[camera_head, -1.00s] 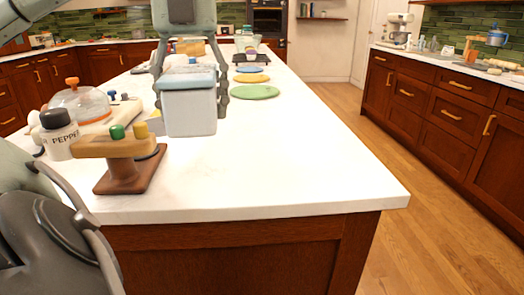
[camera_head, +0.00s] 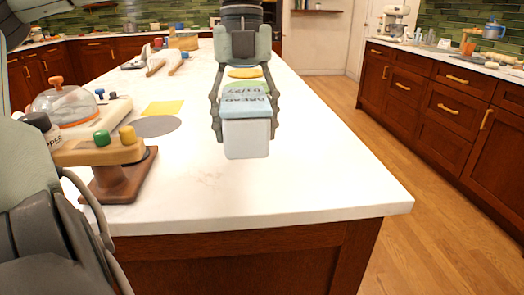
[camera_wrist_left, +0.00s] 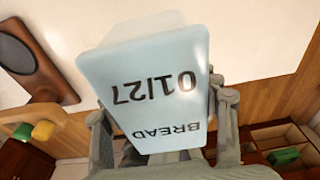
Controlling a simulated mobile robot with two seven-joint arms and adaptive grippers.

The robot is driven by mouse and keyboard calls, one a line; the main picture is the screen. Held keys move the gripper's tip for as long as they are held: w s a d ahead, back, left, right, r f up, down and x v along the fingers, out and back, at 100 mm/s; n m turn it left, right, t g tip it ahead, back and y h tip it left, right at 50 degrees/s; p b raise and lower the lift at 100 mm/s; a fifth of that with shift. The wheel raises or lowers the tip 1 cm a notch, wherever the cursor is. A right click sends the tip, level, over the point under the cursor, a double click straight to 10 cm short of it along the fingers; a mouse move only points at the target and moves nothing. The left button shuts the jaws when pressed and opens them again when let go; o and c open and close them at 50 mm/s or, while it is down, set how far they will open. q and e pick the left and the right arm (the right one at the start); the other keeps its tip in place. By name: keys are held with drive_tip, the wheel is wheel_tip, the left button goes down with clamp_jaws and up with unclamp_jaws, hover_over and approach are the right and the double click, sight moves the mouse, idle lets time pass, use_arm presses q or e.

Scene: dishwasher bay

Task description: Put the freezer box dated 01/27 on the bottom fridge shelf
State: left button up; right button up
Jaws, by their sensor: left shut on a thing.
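The freezer box (camera_head: 247,138) has a white body and a light blue lid. The lid reads BREAD and 01/27 in the left wrist view (camera_wrist_left: 150,90), where the lettering is upside down. My left gripper (camera_head: 245,115) is shut on the box, with one finger on each side. It holds the box over the white island counter, near the middle of the head view; how high above the counter is hard to tell. My right gripper is not in view. No fridge or fridge shelf shows.
On the counter's left stand a wooden block with green and yellow knobs (camera_head: 108,165), a partly hidden pepper shaker (camera_head: 42,126) and a clear dome (camera_head: 66,103). A grey disc (camera_head: 152,126) and yellow square (camera_head: 162,107) lie flat. Wooden floor (camera_head: 440,225) is clear to the right.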

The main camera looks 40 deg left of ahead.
sight(261, 93)
use_arm(q)
drive_tip(key=w+f, duration=0.1)
drive_tip(key=w+d, duration=0.1)
drive_tip(key=shift+w+d+f, duration=0.2)
drive_tip(key=shift+w+f, duration=0.1)
drive_tip(key=shift+f, duration=2.05)
drive_tip(key=shift+f, duration=0.1)
drive_tip(key=o, duration=1.5)
drive_tip(key=r, duration=0.4)
drive_tip(key=a+r, duration=0.1)
drive_tip(key=r, duration=0.3)
drive_tip(key=w+r, duration=0.1)
drive_tip(key=r, duration=0.3)
drive_tip(key=shift+a, duration=0.2)
drive_tip(key=shift+f, duration=0.1)
